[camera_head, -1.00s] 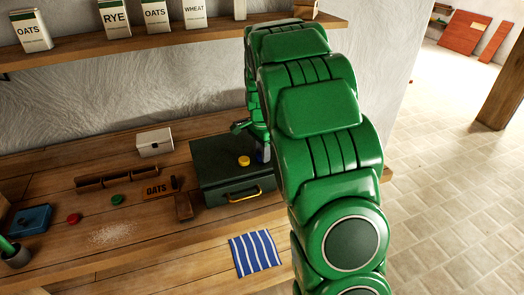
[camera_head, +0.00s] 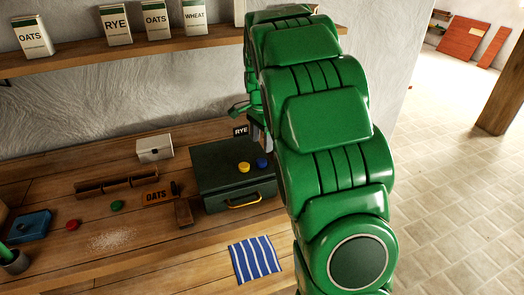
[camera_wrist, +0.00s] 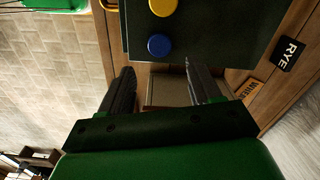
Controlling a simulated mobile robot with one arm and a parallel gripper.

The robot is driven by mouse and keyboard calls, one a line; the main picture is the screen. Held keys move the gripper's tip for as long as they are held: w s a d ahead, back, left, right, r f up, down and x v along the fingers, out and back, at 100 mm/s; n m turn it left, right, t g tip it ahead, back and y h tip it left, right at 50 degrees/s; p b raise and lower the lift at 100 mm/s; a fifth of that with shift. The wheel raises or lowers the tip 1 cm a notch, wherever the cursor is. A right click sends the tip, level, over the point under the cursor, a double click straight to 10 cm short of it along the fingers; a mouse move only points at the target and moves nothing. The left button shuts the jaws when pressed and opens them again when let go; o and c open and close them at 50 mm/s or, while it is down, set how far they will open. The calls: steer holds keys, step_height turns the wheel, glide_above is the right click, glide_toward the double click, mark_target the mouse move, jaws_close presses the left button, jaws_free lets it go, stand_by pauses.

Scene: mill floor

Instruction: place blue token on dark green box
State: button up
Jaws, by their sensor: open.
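The dark green box (camera_head: 215,172) with a brass handle sits on the wooden bench. The blue token (camera_head: 262,163) lies flat on its top, near the right side, beside the yellow token (camera_head: 244,167). In the wrist view the blue token (camera_wrist: 159,45) and yellow token (camera_wrist: 163,7) lie on the box top (camera_wrist: 215,30), with a gap between them. My gripper (camera_wrist: 160,72) is open, with nothing between its fingers; the blue token is beyond the fingertips. In the head view my arm hides most of the gripper.
A RYE block (camera_head: 240,131) stands behind the box. A striped cloth (camera_head: 254,258) lies in front.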

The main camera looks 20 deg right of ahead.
step_height(320, 180, up, 5)
steer(key=shift+f, duration=0.1)
